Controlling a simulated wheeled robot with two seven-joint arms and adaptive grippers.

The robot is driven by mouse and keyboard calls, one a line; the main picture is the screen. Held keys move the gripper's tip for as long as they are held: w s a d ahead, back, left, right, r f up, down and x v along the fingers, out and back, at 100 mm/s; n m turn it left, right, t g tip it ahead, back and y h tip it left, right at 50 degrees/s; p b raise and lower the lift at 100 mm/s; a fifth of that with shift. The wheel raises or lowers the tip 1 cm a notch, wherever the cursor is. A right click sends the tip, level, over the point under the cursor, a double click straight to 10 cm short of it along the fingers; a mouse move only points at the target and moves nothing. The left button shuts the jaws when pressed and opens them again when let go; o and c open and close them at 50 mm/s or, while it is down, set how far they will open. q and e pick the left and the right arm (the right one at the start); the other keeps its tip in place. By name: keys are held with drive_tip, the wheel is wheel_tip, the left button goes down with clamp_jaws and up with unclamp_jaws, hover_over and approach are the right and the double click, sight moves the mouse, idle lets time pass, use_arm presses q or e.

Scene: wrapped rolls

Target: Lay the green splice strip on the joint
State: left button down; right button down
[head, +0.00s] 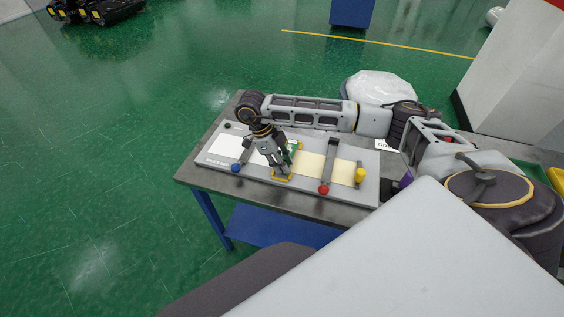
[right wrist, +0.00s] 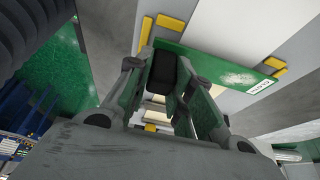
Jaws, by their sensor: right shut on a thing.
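The green splice strip (head: 293,149) shows beside my right gripper in the head view, partly hidden by it. In the right wrist view the strip (right wrist: 215,65) runs slantwise past the fingertips, with a pale scuffed patch and a white label. My right gripper (head: 283,171) points down over the grey splice board (head: 215,177) and is shut on the strip. A white sheet (head: 229,146) lies on the board left of the gripper and a cream sheet (head: 312,166) lies right of it. The joint cannot be made out behind the gripper. My left gripper is not in view.
The board carries levers with a blue knob (head: 236,168), a red knob (head: 324,189) and a yellow knob (head: 360,175). A white wrapped bundle (head: 380,86) stands behind the table (head: 300,200). My right arm spans the table's back.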

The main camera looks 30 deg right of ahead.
drive_tip(key=shift+f+b, duration=0.35)
drive_tip(key=shift+f, duration=0.25)
drive_tip(key=c, duration=1.2)
unclamp_jaws()
drive_tip(key=shift+o, duration=0.2)
drive_tip(key=shift+r, duration=0.1)
drive_tip(key=v, duration=1.1)
drive_tip(key=shift+w+r, duration=0.15)
drive_tip(key=shift+r, duration=0.15)
drive_tip(key=shift+a, duration=0.15)
idle(0.4)
